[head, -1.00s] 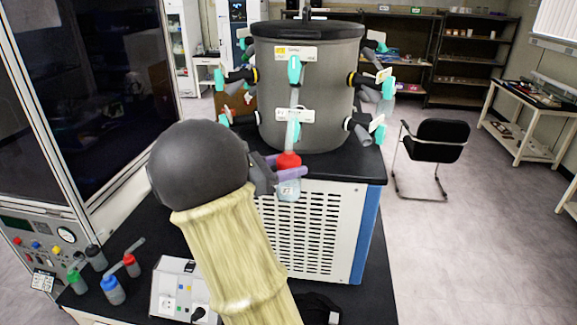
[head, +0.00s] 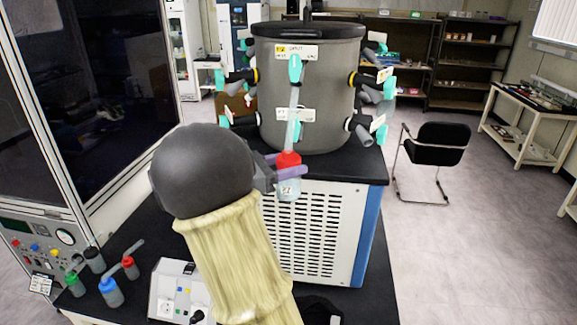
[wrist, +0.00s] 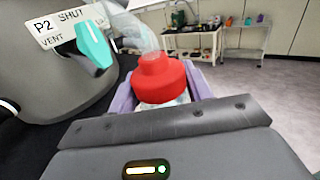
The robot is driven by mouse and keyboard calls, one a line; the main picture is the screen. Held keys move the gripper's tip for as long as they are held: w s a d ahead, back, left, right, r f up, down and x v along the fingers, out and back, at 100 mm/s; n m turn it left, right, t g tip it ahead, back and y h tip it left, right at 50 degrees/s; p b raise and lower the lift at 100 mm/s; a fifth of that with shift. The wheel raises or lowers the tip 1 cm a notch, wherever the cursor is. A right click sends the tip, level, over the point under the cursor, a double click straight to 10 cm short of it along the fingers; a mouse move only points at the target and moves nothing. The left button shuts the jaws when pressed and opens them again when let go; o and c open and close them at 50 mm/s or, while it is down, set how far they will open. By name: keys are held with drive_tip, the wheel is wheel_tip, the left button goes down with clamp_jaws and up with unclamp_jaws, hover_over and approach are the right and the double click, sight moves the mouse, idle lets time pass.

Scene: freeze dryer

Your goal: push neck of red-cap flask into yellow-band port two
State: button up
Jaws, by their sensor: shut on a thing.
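My gripper (head: 284,167) is shut on the red-cap flask (head: 287,188), its purple fingers on either side of it. The flask hangs upright in front of the grey drum (head: 328,97), above the bench. Its clear neck rises in front of the drum's lower label. In the wrist view the red cap (wrist: 162,80) is between the fingers and the clear neck (wrist: 136,28) points up. A teal valve handle (wrist: 95,47) beside it is under a label (wrist: 68,26) reading P2, SHUT, VENT. Whether the neck touches a port is hidden. Yellow-banded ports (head: 256,77) show at the drum's upper sides.
Several ports with teal handles ring the drum. The drum stands on a white vented cabinet (head: 318,232). Small capped flasks (head: 112,292) and a white box (head: 176,290) are on the black bench at lower left. Floor at right is open around a black chair (head: 433,145).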

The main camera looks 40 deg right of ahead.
sight(286, 151)
drive_tip(key=shift+w+d+r+b, duration=0.4)
drive_tip(key=shift+d+r+b, duration=0.15)
drive_tip(key=shift+r, duration=0.1)
drive_tip(key=shift+w+d+r+b, duration=0.4)
drive_tip(key=shift+r+b, duration=0.15)
drive_tip(key=shift+r, duration=0.05)
idle(2.0)
drive_tip(key=o, duration=1.4)
drive_tip(key=shift+o, duration=0.2)
drive_tip(key=shift+f, duration=0.1)
drive_tip(key=shift+w+a+f+b, duration=0.1)
drive_tip(key=shift+w+a+b, duration=0.15)
drive_tip(key=shift+a+b, duration=0.15)
drive_tip(key=b+v, duration=0.6)
drive_tip(key=v, duration=1)
drive_tip(key=shift+a+r, duration=0.2)
drive_tip(key=shift+a, duration=0.1)
